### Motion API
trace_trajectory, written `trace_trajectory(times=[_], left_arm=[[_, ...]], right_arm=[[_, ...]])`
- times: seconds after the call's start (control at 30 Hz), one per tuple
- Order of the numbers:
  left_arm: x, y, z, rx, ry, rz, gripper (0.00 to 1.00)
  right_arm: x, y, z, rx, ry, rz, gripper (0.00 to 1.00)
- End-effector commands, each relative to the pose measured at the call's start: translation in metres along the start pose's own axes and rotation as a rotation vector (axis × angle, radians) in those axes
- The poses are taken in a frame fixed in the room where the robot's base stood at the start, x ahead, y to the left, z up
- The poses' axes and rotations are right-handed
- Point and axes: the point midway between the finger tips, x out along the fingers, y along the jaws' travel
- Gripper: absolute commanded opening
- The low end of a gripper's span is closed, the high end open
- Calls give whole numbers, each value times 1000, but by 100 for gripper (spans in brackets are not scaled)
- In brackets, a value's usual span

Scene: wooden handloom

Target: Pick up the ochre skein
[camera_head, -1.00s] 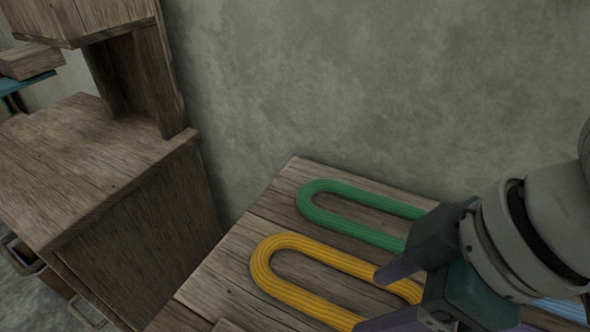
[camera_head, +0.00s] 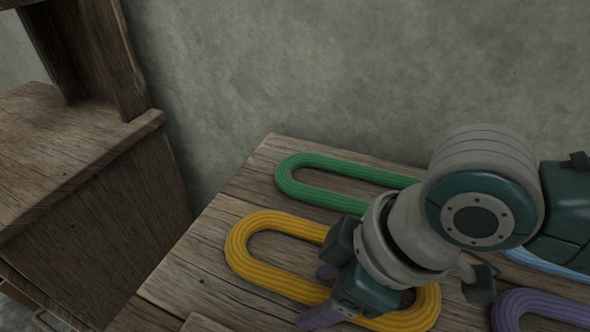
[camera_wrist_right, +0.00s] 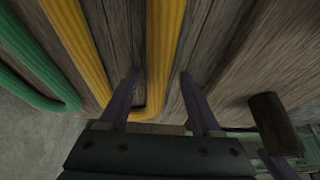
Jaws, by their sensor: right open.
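The ochre skein (camera_head: 252,238) is a long flat yellow loop lying on the wooden table top. My right gripper (camera_head: 318,295) is open over its near strand in the head view. In the right wrist view the ochre skein (camera_wrist_right: 165,45) shows two strands joined by a bend, and one strand lies between the two purple fingers of my right gripper (camera_wrist_right: 158,78). The fingers are apart, with table wood showing beside the strand. Whether the fingertips touch the table is unclear. My wrist hides part of the skein in the head view. My left gripper is not recognisable in either view.
A green skein (camera_head: 290,178) lies behind the ochre one. A light blue skein (camera_head: 548,265) and a purple skein (camera_head: 540,300) lie at right. A plaster wall (camera_head: 330,70) stands behind the table (camera_head: 190,275). A wooden cabinet (camera_head: 90,200) stands at left, across a gap.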

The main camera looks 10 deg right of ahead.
Motion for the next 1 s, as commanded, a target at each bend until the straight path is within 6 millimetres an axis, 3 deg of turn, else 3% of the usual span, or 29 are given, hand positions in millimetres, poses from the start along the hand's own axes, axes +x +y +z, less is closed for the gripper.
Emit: trace_trajectory(times=[0.17,0.7,1.0], left_arm=[[-1,0,-1,0,1,0,50],[-1,0,-1,0,3,0,50],[-1,0,-1,-1,3,0,50]], right_arm=[[-1,0,0,0,0,0,62],[-1,0,0,0,-1,0,2],[-1,0,0,1,-1,0,0]])
